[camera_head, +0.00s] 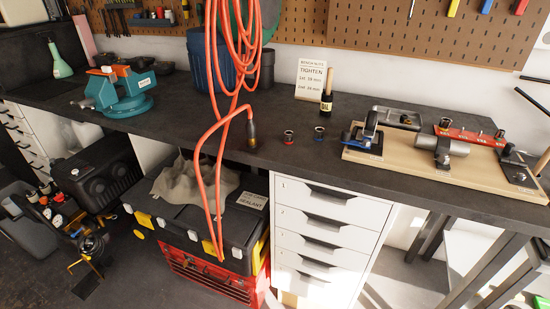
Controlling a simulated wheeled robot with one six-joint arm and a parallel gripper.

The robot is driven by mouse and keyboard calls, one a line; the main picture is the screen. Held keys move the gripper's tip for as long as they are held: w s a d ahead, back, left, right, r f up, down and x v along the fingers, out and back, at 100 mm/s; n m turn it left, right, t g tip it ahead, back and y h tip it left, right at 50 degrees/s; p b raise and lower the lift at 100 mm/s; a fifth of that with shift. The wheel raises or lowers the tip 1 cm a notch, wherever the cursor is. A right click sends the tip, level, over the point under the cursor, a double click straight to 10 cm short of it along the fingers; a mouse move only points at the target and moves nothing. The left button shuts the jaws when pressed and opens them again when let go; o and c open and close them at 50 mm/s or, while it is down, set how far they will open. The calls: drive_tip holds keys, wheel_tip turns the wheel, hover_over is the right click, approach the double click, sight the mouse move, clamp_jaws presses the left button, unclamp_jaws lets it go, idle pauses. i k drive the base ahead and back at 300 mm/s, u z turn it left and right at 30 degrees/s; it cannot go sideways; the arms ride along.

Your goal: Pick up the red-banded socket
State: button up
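The red-banded socket (288,138) stands upright near the front of the dark bench top, a small dark metal cylinder with a red ring. A similar blue-banded socket (319,133) stands just to its right, apart from it. What looks like my gripper (86,268), black with gold-coloured parts, is at the lower left, below bench height and far from both sockets. Its fingers are too small and dark to tell how far apart they are. I see nothing held in it.
An orange hose (216,130) hangs in front of the bench, its dark end (252,135) close left of the red-banded socket. A wooden board (400,160) with tools lies to the right. A teal vise (122,97) is left.

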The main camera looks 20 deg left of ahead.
sight(288, 135)
drive_tip(key=u, duration=1)
drive_tip(key=i, duration=1.1)
